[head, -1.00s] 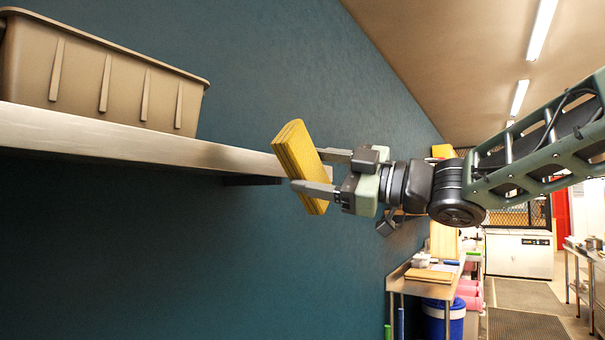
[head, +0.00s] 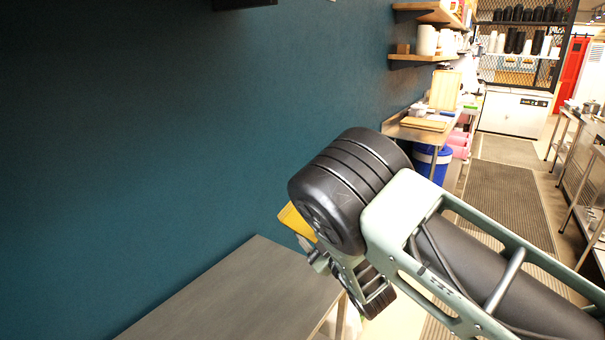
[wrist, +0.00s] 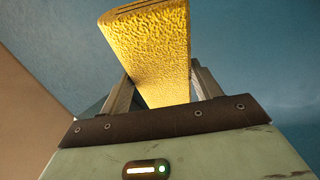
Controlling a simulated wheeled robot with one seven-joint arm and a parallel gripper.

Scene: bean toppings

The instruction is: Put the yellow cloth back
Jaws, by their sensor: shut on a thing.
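The yellow cloth (wrist: 150,50) is a thick folded pad with a rough surface, held between the two fingers of my gripper (wrist: 155,92) in the wrist view. My gripper is shut on it. In the head view only a part of the yellow cloth (head: 297,225) shows to the left of my arm's black joint, and the fingers are mostly hidden behind the arm. The cloth appears near the far end of a grey tabletop, in front of the teal wall. I cannot tell its exact height above the table.
The grey tabletop (head: 235,295) at the lower middle is bare where it shows. A counter with boards (head: 425,123), a blue bin (head: 432,162) and wall shelves (head: 425,58) stand further back. Floor mats (head: 500,205) lie in the aisle at right.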

